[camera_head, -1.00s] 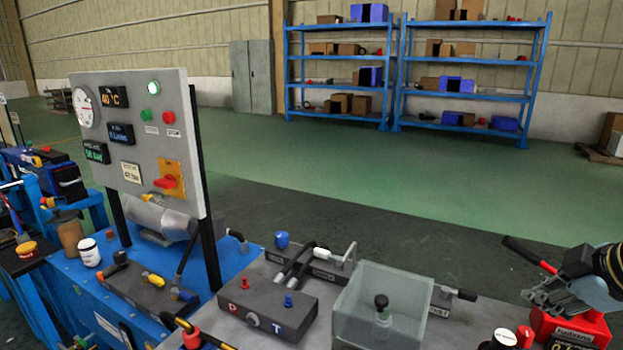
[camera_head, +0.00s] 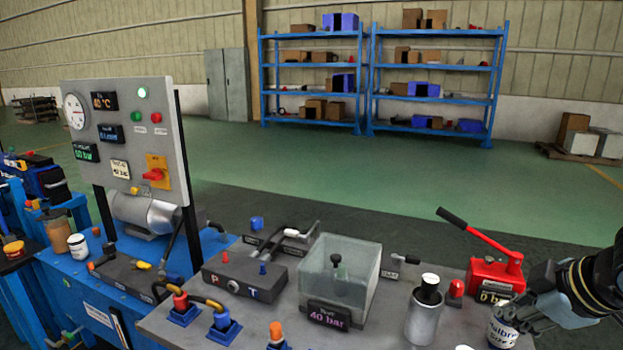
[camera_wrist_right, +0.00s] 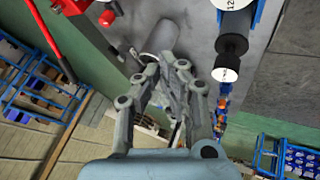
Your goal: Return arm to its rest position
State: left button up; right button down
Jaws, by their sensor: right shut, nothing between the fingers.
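My right gripper (camera_head: 515,318) is at the right edge of the head view, at the front right of the grey bench top. In the right wrist view my right gripper (camera_wrist_right: 168,72) is shut, with its fingers together and nothing between them. In the head view its tips are close to a white labelled can (camera_head: 503,333); I cannot tell whether they touch. A red hand pump (camera_head: 494,276) with a raised black-ended lever stands just behind the gripper. My left gripper is in neither view.
A control panel (camera_head: 125,130) rises at the left. Blue shelves (camera_head: 437,98) stand far back. The green floor (camera_head: 300,185) behind the bench is open.

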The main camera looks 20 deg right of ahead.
jog(key=s+a+f+m+g, duration=0.25)
jog(key=s+a+m, duration=0.45)
jog(key=s+a, duration=0.75)
notch_tip(320, 180, down, 36)
jog(key=s+d+r+g+b, duration=0.1)
jog(key=s+d+g+b, duration=0.15)
jog(key=b, duration=0.55)
pick_arm(q)
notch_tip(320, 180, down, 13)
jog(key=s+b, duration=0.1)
jog(key=b, duration=0.4)
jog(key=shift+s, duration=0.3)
pick_arm(e)
jog(key=s+f+g, duration=0.1)
jog(key=s+f, duration=1.6)
jog(key=f, duration=0.2)
jog(key=shift+d+f, duration=0.15)
jog(key=shift+d, duration=0.3)
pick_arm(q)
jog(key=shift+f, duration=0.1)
pick_arm(e)
jog(key=shift+s, duration=0.1)
